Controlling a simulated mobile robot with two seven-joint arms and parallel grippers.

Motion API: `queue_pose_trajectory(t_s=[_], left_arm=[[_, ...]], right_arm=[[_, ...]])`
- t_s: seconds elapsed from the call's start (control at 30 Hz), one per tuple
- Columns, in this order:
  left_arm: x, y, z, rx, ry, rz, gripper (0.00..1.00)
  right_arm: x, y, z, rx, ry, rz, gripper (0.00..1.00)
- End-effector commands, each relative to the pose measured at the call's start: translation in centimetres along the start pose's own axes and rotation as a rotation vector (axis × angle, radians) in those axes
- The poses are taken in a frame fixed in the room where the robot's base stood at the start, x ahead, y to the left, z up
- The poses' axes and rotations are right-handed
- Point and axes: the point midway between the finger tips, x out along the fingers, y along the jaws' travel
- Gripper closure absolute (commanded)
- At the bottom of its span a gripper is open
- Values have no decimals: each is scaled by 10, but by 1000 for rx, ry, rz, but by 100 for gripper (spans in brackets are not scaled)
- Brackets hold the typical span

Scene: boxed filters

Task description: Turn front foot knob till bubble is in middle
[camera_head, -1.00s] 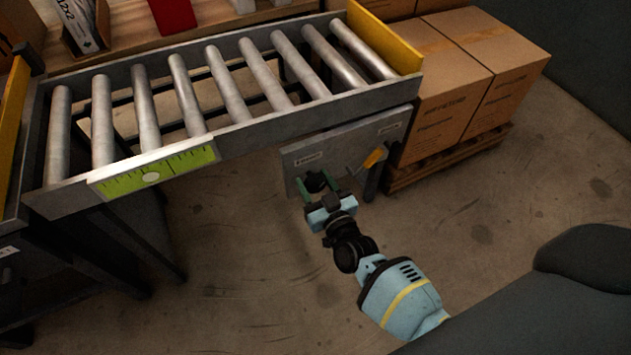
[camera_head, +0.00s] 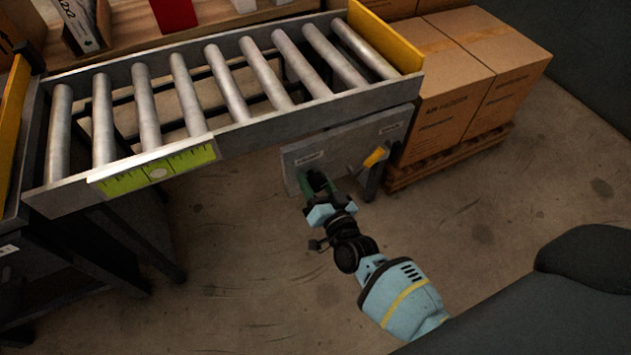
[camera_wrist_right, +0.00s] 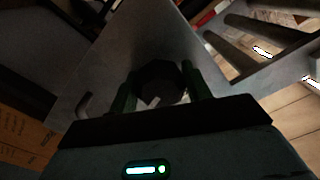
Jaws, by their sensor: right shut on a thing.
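The green level strip (camera_head: 125,182) is fixed on the near side rail of the roller conveyor (camera_head: 262,128). Its pale round bubble (camera_head: 158,173) sits near the middle of the strip. The dark front foot knob (camera_head: 317,180) is on the grey panel (camera_head: 345,147) below the conveyor. My right gripper (camera_head: 312,190) is shut on the knob, with its green fingers partly hidden by the wrist. In the right wrist view, the dark many-sided knob (camera_wrist_right: 160,82) sits between the two fingers (camera_wrist_right: 163,92). My left gripper is not in view.
A yellow-orange handle (camera_head: 375,157) sticks out of the panel just right of the knob. Cardboard boxes (camera_head: 440,105) stand on a wooden pallet (camera_head: 455,163) at the right. Dark table legs (camera_head: 140,240) stand at the left. The floor in front is clear.

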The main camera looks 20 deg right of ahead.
Motion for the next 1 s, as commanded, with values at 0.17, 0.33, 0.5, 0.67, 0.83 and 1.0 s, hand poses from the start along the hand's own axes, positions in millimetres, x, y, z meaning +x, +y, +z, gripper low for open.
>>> queue_pose_trajectory(t_s=[0.17,0.33,0.5,0.67,0.83,1.0], left_arm=[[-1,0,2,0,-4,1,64],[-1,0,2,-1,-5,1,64],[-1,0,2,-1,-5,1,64],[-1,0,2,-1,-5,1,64],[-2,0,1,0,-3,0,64],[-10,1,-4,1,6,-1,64]], right_arm=[[-1,0,1,2,-3,0,74],[-1,0,1,1,-3,0,50],[-1,0,1,0,-2,0,30],[0,0,0,0,-1,0,30],[-4,0,0,0,-2,0,30],[-25,0,-1,-1,-3,0,30]])
